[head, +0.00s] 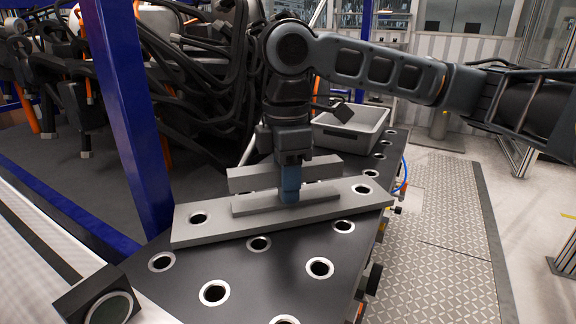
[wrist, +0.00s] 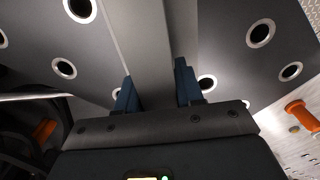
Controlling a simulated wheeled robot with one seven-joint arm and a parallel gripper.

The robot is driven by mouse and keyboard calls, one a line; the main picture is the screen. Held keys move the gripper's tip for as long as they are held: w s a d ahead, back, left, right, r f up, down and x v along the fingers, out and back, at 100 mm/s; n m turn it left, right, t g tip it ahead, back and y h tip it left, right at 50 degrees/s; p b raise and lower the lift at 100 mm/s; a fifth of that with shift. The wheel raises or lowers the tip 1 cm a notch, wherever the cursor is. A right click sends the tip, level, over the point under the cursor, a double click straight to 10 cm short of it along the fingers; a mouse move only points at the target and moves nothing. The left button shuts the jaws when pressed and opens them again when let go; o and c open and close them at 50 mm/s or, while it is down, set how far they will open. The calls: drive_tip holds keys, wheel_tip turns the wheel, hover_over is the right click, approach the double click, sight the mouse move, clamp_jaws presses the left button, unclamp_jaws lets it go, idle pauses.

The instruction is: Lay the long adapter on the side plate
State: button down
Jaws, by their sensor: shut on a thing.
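The long adapter, a plain grey bar (head: 255,178), is between the blue fingers of my gripper (head: 289,190). It runs crosswise in the head view and up the picture in the wrist view (wrist: 150,45). My gripper is shut on it near its middle, with a finger on each side in the wrist view (wrist: 155,90). The side plate (head: 222,231) is a longer flat grey plate with a round hole near each end, lying under the bar. A low grey strip (head: 255,205) shows along the plate's middle, partly behind the front finger. I cannot tell whether the bar touches the plate.
The dark table (head: 185,285) has several metal-ringed holes. A grey bin (head: 345,137) stands at its far end. A blue post (head: 128,100) rises at the left, before black cables. A small dark block (head: 75,295) is at the front left. Patterned floor (head: 440,220) lies to the right.

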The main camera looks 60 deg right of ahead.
drive_tip(key=shift+f, duration=0.15)
drive_tip(key=c, duration=0.7)
unclamp_jaws()
wheel_tip(320, 180, up, 12)
drive_tip(key=shift+r+p, duration=0.1)
drive_tip(key=shift+p, duration=0.25)
